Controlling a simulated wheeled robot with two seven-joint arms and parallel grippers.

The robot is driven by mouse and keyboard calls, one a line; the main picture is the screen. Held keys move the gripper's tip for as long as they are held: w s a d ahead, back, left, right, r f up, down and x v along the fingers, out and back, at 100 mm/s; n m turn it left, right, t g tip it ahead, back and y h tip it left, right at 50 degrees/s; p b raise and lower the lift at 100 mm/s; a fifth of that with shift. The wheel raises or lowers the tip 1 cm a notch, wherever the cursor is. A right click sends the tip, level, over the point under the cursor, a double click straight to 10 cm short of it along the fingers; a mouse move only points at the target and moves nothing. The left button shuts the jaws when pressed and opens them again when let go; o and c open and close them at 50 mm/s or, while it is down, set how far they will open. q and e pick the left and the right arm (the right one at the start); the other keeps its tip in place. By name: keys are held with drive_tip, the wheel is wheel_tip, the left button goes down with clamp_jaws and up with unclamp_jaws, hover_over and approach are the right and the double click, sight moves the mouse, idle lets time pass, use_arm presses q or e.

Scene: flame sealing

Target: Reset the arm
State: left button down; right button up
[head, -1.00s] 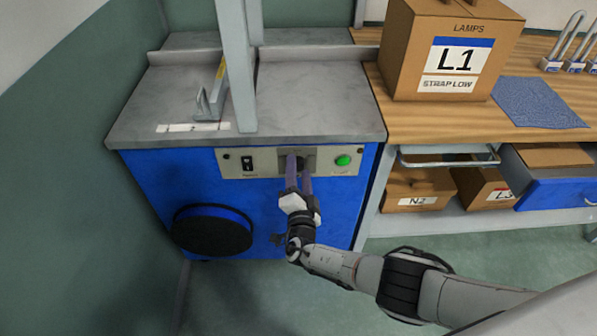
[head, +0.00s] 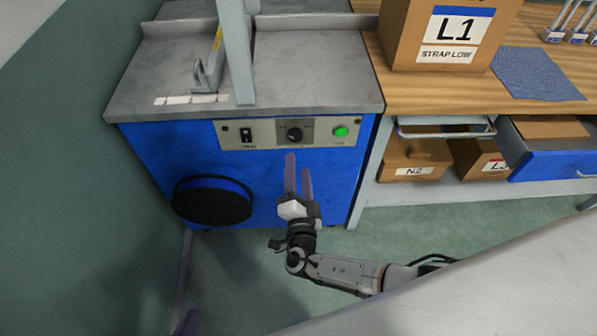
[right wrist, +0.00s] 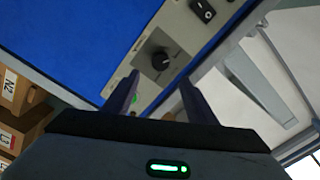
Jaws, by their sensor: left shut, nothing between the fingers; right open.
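My right gripper (head: 298,176) is open and empty in front of the blue machine (head: 270,175). Its purple fingers point up toward the black knob (head: 294,134) on the control panel (head: 268,133) and are apart from it. In the right wrist view the knob (right wrist: 161,61) shows ahead, between the two open fingers (right wrist: 158,98). My left gripper (head: 186,322) shows only as a purple tip at the bottom left edge, shut and away from the machine; the rest is out of frame.
The panel also has a black rocker switch (head: 246,135) and a green button (head: 341,131). A black round part (head: 212,203) juts from the machine's front. A wooden bench (head: 405,92) with carton L1 (head: 447,40) stands right. A blue drawer (head: 550,155) sticks out. Floor left is clear.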

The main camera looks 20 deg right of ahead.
drive_tip(key=shift+s, duration=0.3)
idle(0.4)
drive_tip(key=s+a+f+m+g+y, duration=0.25)
drive_tip(key=s+f+m+g, duration=0.55)
drive_tip(key=m, duration=1.2)
drive_tip(key=s+d+r+m+y, duration=0.1)
drive_tip(key=s+m, duration=0.7)
drive_tip(key=m, duration=0.9)
drive_tip(key=s+d+r+m+y, duration=0.1)
drive_tip(key=s+m+y, duration=0.3)
drive_tip(key=s+m, duration=0.5)
drive_tip(key=d+m, duration=0.1)
drive_tip(key=m, duration=0.8)
drive_tip(key=shift+s+r+g, duration=0.15)
drive_tip(key=shift+g, duration=0.25)
